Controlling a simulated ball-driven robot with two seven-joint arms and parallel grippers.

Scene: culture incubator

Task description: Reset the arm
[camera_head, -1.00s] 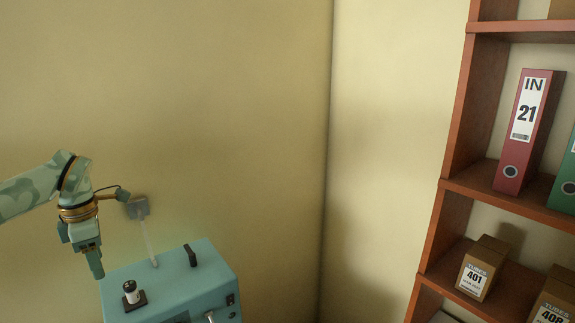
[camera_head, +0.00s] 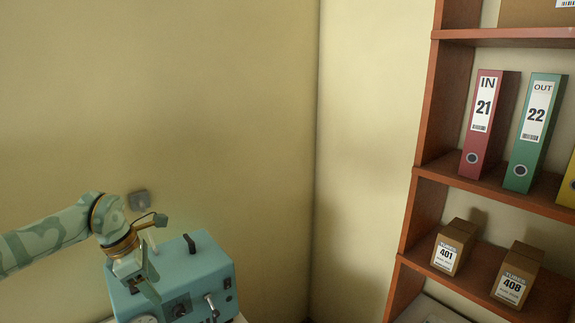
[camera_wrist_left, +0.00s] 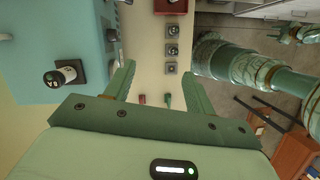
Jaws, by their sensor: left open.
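My left arm comes in from the left in the head view, and its gripper (camera_head: 149,288) hangs in front of the teal incubator box (camera_head: 205,268). In the left wrist view the gripper (camera_wrist_left: 150,85) is open, with its two green fingers apart and nothing between them. In the head view my arm hides part of the box.
A brown shelf (camera_head: 425,120) on the right holds a red binder (camera_head: 484,125), a green binder (camera_head: 533,135) and boxes marked 401 (camera_head: 452,247) and 408 (camera_head: 517,275). Wall space above the arm is free.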

